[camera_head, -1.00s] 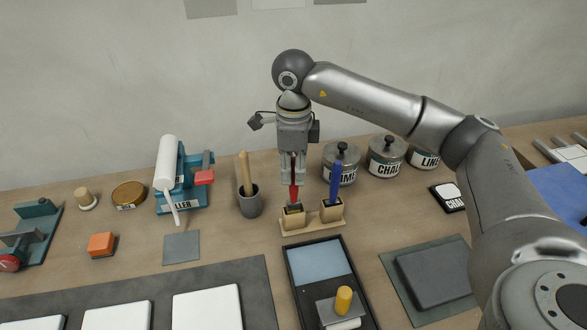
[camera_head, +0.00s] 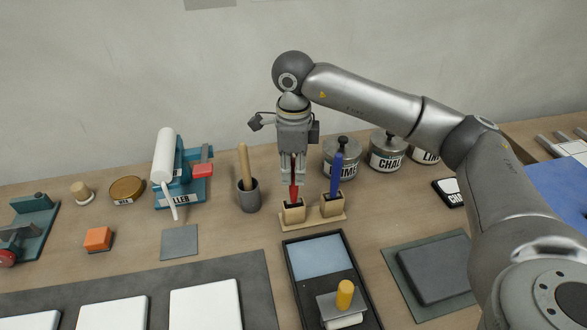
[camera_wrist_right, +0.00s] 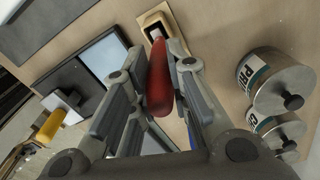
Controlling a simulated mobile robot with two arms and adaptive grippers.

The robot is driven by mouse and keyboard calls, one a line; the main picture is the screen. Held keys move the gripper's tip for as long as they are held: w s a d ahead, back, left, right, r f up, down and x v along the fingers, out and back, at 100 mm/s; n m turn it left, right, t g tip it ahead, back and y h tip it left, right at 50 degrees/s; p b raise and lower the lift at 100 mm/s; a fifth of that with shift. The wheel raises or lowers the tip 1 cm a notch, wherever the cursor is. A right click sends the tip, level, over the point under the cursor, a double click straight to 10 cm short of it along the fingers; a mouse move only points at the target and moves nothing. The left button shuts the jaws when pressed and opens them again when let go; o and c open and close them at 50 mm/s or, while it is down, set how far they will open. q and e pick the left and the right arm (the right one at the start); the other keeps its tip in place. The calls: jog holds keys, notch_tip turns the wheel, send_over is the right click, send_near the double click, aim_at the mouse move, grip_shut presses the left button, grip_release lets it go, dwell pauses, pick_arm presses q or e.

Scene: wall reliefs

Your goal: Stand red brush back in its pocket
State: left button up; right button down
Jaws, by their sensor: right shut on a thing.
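My right gripper (camera_head: 293,182) points down and is shut on the red brush (camera_head: 294,191), which hangs upright between its fingers. In the right wrist view the brush (camera_wrist_right: 160,80) lies between the two fingers. The wooden holder has a left pocket (camera_head: 294,214) directly below the brush; this pocket (camera_wrist_right: 153,20) also shows in the right wrist view. The brush's lower end is at the pocket mouth; I cannot tell how far it is inside. A blue brush (camera_head: 337,175) stands in the right pocket (camera_head: 332,207). My left gripper is not in view.
A grey cup with a wooden handle (camera_head: 249,197) stands left of the holder. Labelled jars (camera_head: 342,160) stand behind it to the right. A black tray (camera_head: 288,265) lies in front. Bare table shows between the cup and the holder.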

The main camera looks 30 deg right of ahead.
jog(key=shift+f, duration=0.3)
jog(key=c, duration=1.3)
grip_release()
jog(key=o, duration=0.5)
jog(key=shift+r+p, duration=2.25)
jog(key=shift+r, duration=1.8)
